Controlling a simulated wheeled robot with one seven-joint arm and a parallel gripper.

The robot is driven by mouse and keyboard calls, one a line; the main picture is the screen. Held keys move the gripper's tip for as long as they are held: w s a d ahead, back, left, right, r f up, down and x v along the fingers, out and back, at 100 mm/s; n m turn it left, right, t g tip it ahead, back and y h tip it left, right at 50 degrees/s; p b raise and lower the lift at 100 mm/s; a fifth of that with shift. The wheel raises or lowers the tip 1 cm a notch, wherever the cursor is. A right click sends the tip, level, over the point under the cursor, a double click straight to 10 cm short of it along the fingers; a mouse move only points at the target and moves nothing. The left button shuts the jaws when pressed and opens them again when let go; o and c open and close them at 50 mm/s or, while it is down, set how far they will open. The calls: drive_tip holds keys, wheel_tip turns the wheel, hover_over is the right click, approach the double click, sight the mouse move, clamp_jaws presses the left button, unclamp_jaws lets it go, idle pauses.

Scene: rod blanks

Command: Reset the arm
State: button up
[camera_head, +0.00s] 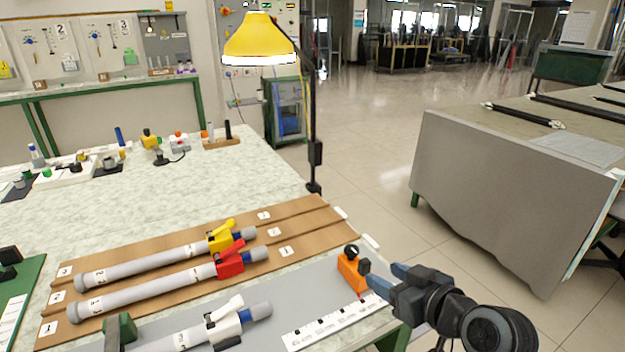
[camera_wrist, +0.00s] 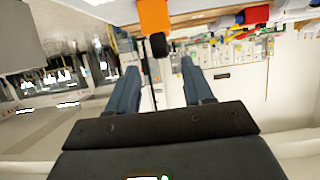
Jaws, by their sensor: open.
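My gripper (camera_head: 384,277) is at the right front edge of the workbench (camera_head: 60,215), beside an orange block with a black knob (camera_head: 352,272). In the wrist view its two blue fingers (camera_wrist: 158,78) are spread apart with nothing between them. The orange block (camera_wrist: 154,16) shows beyond the fingertips there. I cannot tell from the frames whether a finger touches it.
Grey rods with a yellow clamp (camera_head: 222,238), a red clamp (camera_head: 230,262) and a white clamp (camera_head: 224,322) lie on the bench. A white ruler strip (camera_head: 335,322) lies in front of the orange block. A lamp (camera_head: 259,40) stands behind. Floor is clear to the right, before another table (camera_head: 500,190).

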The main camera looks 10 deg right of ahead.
drive_tip(key=s+a+f+m+h, duration=0.1)
drive_tip(key=s+f+m+h, duration=0.15)
drive_tip(key=s, duration=0.85)
drive_tip(key=s+a+f+m+h, duration=0.15)
drive_tip(key=s+f, duration=0.25)
drive_tip(key=s, duration=0.7)
drive_tip(key=s+d+r+t, duration=0.1)
drive_tip(key=s+r, duration=0.4)
drive_tip(key=s, duration=0.5)
drive_tip(key=s+d+r+t, duration=0.1)
drive_tip(key=s+r, duration=0.4)
drive_tip(key=s, duration=0.5)
drive_tip(key=shift+d, duration=0.2)
